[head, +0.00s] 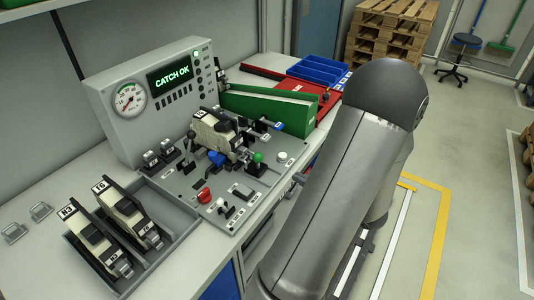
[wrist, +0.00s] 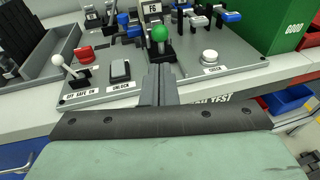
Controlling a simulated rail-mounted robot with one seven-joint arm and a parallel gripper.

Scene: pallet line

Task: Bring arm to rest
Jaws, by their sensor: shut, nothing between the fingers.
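My gripper (wrist: 158,82) shows in the wrist view with its two grey fingers together and nothing between them. It points at the front edge of the grey test panel (wrist: 190,80), just below the green-knobbed lever (wrist: 160,34). I cannot tell whether the fingertips touch the panel.
A grey tray (head: 75,252) holds two units on the left of the bench. A green bin (head: 270,110), a red tray (head: 325,88) and a blue bin (head: 318,68) stand to the right. Pallets (head: 390,30) are stacked behind.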

